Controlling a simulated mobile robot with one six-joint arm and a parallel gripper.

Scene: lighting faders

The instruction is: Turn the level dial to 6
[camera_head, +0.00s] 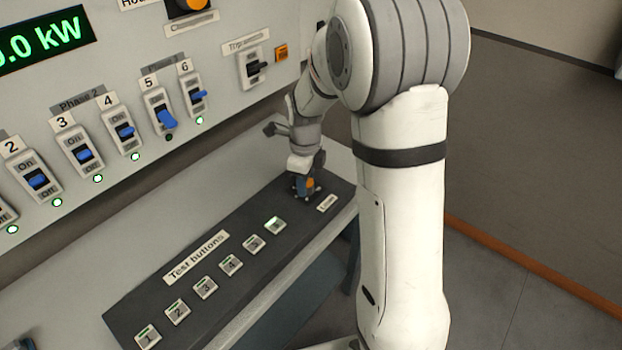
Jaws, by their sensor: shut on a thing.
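My gripper (306,184) points down at the far right end of the dark sloping console (150,290). It is shut on a small dial with an orange part (310,183), beside a white label (327,202) that is hard to read. The jaws hide most of this dial. Its pointer and scale cannot be read, so its setting cannot be told. My arm's white links stand to the right of the console.
Numbered test buttons (205,287) run along the console; the one nearest my gripper (275,224) is lit green. Blue-lever switches (125,131) line the wall panel behind, with a trip switch (256,67) and a kW display (45,38). Floor is clear at right.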

